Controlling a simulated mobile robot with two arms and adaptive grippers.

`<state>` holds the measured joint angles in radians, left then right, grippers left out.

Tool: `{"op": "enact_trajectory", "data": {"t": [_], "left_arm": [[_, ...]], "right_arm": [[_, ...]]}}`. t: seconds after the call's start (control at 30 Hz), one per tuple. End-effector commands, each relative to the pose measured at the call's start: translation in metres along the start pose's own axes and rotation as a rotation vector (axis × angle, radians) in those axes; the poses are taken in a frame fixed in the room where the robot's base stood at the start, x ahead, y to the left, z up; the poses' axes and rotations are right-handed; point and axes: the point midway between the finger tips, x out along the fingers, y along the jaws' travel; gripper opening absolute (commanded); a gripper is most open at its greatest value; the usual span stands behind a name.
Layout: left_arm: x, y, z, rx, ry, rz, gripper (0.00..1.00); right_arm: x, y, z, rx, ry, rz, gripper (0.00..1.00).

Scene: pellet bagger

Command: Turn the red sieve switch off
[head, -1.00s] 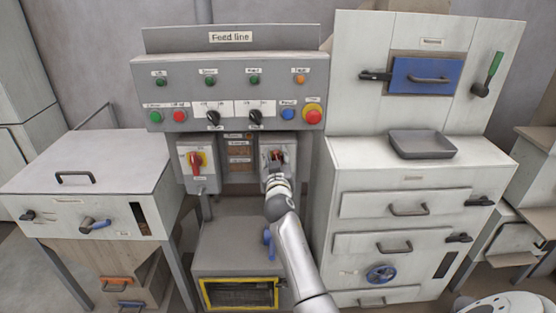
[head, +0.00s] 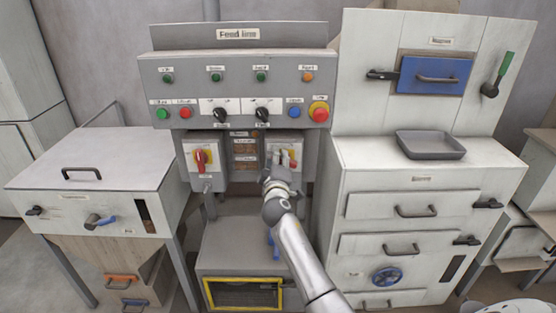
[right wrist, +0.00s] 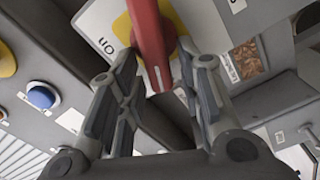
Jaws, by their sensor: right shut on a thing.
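Two grey switch boxes with red handles on yellow plates hang below the control panel. The right red switch (head: 293,163) is partly hidden by my right gripper (head: 280,162). In the right wrist view its red handle (right wrist: 149,35) reaches down between the two fingers of my right gripper (right wrist: 160,80), which is shut on it. A white plate with dark lettering, partly covered, lies behind the handle. The left red switch (head: 200,160) stands free, its handle roughly upright. I cannot read which box is the sieve's. My left gripper is not in view.
The panel (head: 290,92) above carries lamps, black knobs and a red stop button (head: 319,111). A grey cabinet with a tray (head: 430,152) stands to the right. A white-topped bin (head: 140,150) stands to the left. A yellow-framed opening (head: 243,294) is below.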

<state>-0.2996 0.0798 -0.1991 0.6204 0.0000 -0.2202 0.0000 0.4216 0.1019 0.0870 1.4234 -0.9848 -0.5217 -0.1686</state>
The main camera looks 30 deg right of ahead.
Motion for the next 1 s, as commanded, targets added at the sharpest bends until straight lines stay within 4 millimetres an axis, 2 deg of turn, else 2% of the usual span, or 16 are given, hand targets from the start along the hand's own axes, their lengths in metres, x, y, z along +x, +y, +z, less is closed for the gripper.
{"op": "enact_trajectory", "data": {"t": [0.2,0.5,1.0], "left_arm": [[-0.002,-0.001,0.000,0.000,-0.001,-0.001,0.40],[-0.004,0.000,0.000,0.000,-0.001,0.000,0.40],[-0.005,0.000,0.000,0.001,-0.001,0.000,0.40]], "right_arm": [[0.000,-0.005,0.001,-0.186,-0.001,-0.001,0.10],[0.000,-0.010,0.002,-0.363,0.000,-0.002,0.10],[0.000,-0.013,0.003,-0.440,-0.001,-0.002,0.10]]}}
